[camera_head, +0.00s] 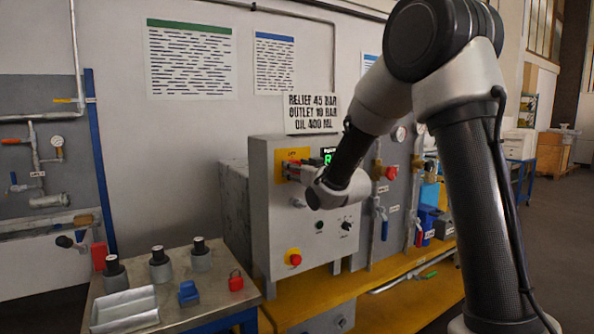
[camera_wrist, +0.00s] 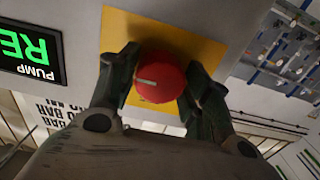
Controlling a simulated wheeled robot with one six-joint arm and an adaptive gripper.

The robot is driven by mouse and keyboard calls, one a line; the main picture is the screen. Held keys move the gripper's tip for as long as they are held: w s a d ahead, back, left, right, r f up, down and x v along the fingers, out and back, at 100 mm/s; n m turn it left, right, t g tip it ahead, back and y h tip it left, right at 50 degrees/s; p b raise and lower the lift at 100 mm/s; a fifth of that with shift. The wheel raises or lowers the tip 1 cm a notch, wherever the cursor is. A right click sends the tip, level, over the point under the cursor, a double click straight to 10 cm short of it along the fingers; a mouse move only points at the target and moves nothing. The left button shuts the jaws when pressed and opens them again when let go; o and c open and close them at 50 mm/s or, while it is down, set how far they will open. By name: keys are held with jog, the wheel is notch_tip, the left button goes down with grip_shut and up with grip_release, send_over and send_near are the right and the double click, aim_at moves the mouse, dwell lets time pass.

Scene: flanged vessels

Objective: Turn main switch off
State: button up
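The main switch is a round red knob (camera_wrist: 161,78) on a yellow plate (camera_wrist: 196,45), seen close up in the wrist view. A pale mark on the knob's face lies nearly level in that view and points left. My gripper (camera_wrist: 161,84) has one finger on each side of the knob, and both fingers appear to touch its sides. In the head view the yellow plate (camera_head: 292,155) is on the front of the grey control cabinet (camera_head: 283,220). My gripper (camera_head: 296,172) reaches it from the right, and the knob is mostly hidden there.
A lit green display (camera_head: 327,156) is right of the plate in the head view. A bench (camera_head: 195,316) with several cylinders, a blue block and a red padlock (camera_head: 236,281) stands at left. Piped panels stand at right.

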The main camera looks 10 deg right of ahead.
jog(key=c, duration=0.4)
jog(key=shift+n, duration=0.3)
jog(key=n, duration=0.3)
jog(key=shift+n, duration=0.3)
jog(key=n, duration=0.4)
jog(key=shift+n, duration=0.3)
jog(key=n, duration=0.4)
jog(key=shift+n, duration=2.5)
jog(key=shift+f, duration=0.1)
